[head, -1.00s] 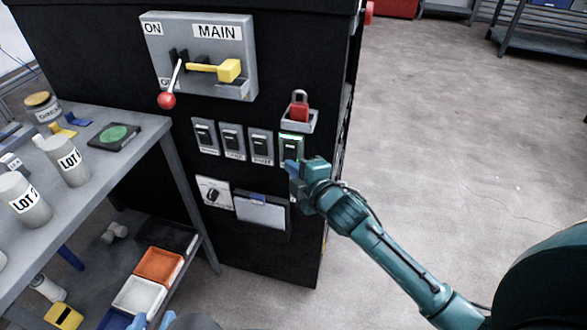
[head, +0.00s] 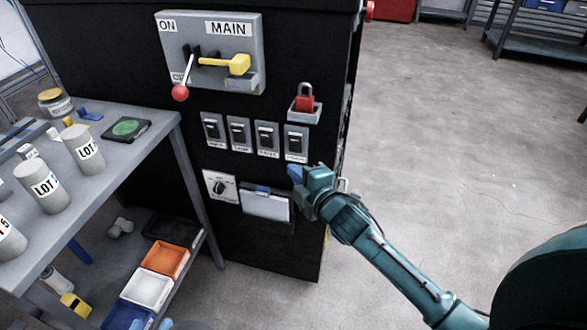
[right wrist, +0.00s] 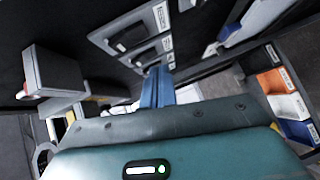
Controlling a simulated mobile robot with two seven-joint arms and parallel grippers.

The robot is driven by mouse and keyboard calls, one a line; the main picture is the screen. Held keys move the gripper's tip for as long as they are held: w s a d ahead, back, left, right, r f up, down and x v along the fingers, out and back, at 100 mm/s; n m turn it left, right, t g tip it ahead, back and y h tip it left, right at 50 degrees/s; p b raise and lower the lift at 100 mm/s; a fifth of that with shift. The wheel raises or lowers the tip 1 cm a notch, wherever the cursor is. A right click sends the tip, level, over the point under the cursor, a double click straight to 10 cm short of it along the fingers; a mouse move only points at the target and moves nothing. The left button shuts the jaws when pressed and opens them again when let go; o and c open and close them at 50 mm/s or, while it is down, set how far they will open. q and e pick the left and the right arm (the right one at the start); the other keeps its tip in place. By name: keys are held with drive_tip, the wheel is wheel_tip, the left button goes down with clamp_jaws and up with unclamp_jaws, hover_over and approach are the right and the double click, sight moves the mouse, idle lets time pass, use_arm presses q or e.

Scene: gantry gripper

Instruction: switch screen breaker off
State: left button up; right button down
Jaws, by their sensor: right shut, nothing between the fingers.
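A row of several grey breakers with dark rockers is on the black cabinet in the head view; the rightmost breaker (head: 297,140) shows no green light. Its small label is too small to read surely. My right gripper (head: 296,174) is just below this breaker, apart from it, with its blue fingers shut and empty. In the right wrist view the shut blue fingers (right wrist: 152,90) point toward the cabinet, with two breakers (right wrist: 128,36) just beyond. Blue tips of my left gripper (head: 164,323) barely show at the bottom edge of the head view; its opening cannot be judged.
Above the row is the MAIN switch (head: 243,82) with a red-knobbed lever and yellow handle. A red padlock (head: 305,102) sits in a small grey holder. Below are a rotary knob (head: 219,187) and a document holder (head: 266,205). A grey bench (head: 120,165) stands left.

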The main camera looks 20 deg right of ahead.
use_arm(q)
drive_tip(key=shift+w+d, duration=0.4)
drive_tip(key=shift+w, duration=0.1)
use_arm(e)
drive_tip(key=f+v, duration=0.1)
drive_tip(key=v, duration=0.7)
drive_tip(key=shift+s+d+f, duration=0.15)
drive_tip(key=shift+s+f, duration=0.1)
drive_tip(key=shift+s, duration=0.15)
use_arm(q)
drive_tip(key=shift+s+a, duration=0.1)
